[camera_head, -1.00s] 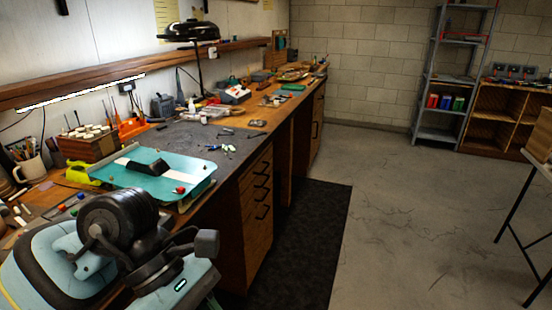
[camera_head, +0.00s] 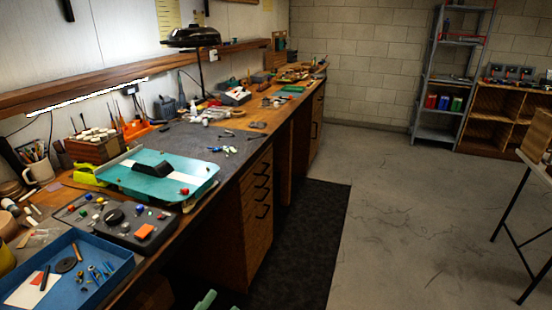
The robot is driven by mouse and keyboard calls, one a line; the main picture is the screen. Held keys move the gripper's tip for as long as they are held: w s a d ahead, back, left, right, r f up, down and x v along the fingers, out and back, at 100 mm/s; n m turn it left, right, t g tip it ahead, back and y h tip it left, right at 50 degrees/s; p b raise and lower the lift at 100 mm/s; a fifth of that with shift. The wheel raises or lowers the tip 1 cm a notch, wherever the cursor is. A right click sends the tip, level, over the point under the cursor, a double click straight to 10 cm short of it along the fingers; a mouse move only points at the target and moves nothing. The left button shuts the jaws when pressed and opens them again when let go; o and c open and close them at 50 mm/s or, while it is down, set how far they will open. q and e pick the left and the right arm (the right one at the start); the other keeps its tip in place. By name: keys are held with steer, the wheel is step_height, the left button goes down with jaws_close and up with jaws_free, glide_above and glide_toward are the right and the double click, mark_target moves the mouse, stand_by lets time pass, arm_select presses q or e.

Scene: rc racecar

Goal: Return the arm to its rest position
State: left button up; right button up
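The teal racecar body (camera_head: 135,182) with a white stripe and a black raised block lies on the workbench (camera_head: 210,212) at the left. A small part of my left arm or gripper (camera_head: 206,300), pale green, shows at the bottom edge, below and right of the car body and clear of the bench top. It is cut off by the frame, so its fingers cannot be made out. My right gripper is not in view.
A blue tray (camera_head: 118,260) with small parts lies at the bench's front left. A dark board (camera_head: 130,226) with coloured knobs is between tray and car body. A lamp (camera_head: 190,38) stands behind.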

arm_select(q)
steer(key=s+a+f+n+g+y, duration=0.1)
steer(key=s+a+f+n+y, duration=0.1)
steer(key=f+n+y, duration=0.3)
steer(key=s+a+f+n+g+y, duration=0.1)
steer(key=s+a+f+n+y, duration=0.1)
steer(key=f, duration=0.4)
steer(key=s+a+f+n+g+y, duration=0.2)
steer(key=s+f+n+g, duration=0.1)
steer(key=s+f, duration=0.5)
steer(key=s+a+f+n+g+y+p, duration=0.1)
steer(key=s+a+f+n+g, duration=0.2)
steer(key=s+f, duration=0.6)
steer(key=shift+s+a+n+g+y, duration=0.15)
steer(key=shift+a+n+g+y, duration=0.25)
steer(key=shift+n+g, duration=0.3)
